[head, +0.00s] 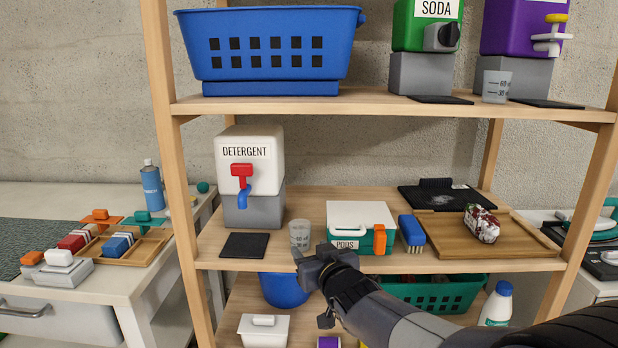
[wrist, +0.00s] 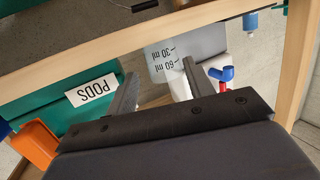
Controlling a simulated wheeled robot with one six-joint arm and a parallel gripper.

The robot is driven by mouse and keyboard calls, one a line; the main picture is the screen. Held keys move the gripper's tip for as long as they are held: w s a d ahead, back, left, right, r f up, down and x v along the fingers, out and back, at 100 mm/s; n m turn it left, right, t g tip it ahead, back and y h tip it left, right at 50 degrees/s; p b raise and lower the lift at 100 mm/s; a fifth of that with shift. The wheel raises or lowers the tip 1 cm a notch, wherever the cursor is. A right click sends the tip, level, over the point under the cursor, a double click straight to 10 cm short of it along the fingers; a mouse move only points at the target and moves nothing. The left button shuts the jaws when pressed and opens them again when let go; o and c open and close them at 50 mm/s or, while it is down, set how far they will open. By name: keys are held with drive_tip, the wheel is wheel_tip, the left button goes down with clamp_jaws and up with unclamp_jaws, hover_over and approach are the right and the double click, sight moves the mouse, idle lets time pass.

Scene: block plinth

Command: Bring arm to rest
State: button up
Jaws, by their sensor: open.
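My gripper (head: 311,256) is in front of the middle shelf, open, beside the measuring cup (head: 300,234). In the wrist view, the two fingers of my gripper (wrist: 158,74) are spread apart. The clear cup (wrist: 172,52) with 30 and 60 ml marks shows just beyond and between the fingertips; whether it stands partly between them I cannot tell. My arm reaches in from the lower right of the head view.
The detergent dispenser (head: 249,160) with a red and blue tap stands left of the cup, a dark pad (head: 245,246) before it. The pods box (head: 362,224) and blue brush (head: 411,232) are close on the right. The shelf's left post (head: 175,190) stands at the left.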

sight(304, 239)
drive_tip(key=x, duration=0.3)
drive_tip(key=b+x, duration=0.1)
drive_tip(key=x, duration=0.1)
drive_tip(key=shift+w+a+f, duration=0.1)
drive_tip(key=shift+w+f, duration=0.2)
drive_tip(key=shift+f, duration=0.05)
drive_tip(key=shift+s+r+p, duration=0.4)
drive_tip(key=shift+r+p, duration=0.35)
drive_tip(key=shift+p, duration=0.05)
drive_tip(key=f+p+v, duration=0.2)
drive_tip(key=f+v, duration=0.1)
drive_tip(key=v, duration=1.4)
drive_tip(key=w+d+f+m+h+p, duration=0.1)
drive_tip(key=d+f, duration=0.3)
drive_tip(key=f, duration=0.4)
drive_tip(key=w+d+f+m+t+h+p, duration=0.1)
drive_tip(key=w+d+f+m+h, duration=0.1)
drive_tip(key=f, duration=0.6)
drive_tip(key=shift+w+d+m+h+p, duration=0.35)
drive_tip(key=shift+w+d+h, duration=0.6)
drive_tip(key=shift+d, duration=0.7)
drive_tip(key=shift+s, duration=0.2)
